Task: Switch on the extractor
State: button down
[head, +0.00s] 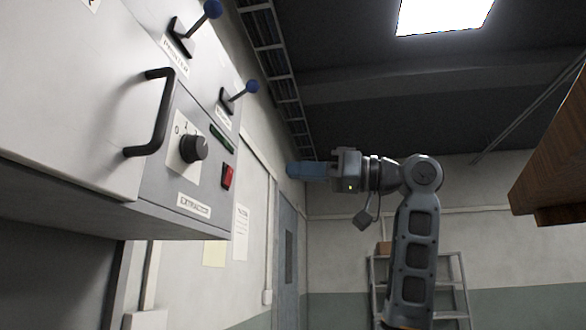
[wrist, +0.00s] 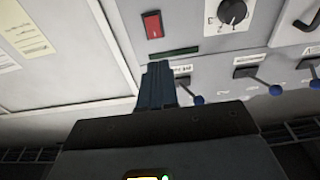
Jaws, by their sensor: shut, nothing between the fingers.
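The grey panel labelled EXTRACTOR (head: 194,205) is on the left in the head view. It carries a black rotary knob (head: 194,148) on a white plate with position marks, a red rocker switch (head: 228,177) and a dark green strip (head: 222,138). In the wrist view the knob (wrist: 233,12) is at the top right, the red switch (wrist: 153,24) at the top middle, and the green strip (wrist: 174,52) just above my fingers. My gripper (head: 291,170) is shut and empty, to the right of the panel in the head view. Its blue-grey fingers (wrist: 158,68) point toward the panel. Contact is not visible.
Two levers with blue balls (head: 213,9) (head: 252,87) stick out above the knob. A black handle (head: 153,112) is left of it. Papers (head: 241,232) hang on the wall beyond. A wooden edge (head: 551,170) juts in at the right.

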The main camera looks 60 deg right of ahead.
aim_at(224, 165)
jog(key=p+x, duration=0.3)
jog(key=x, duration=0.8)
jog(key=shift+w, duration=0.3)
jog(key=shift+w+a+r, duration=0.1)
jog(key=shift+w+r, duration=0.1)
jog(key=shift+s, duration=0.1)
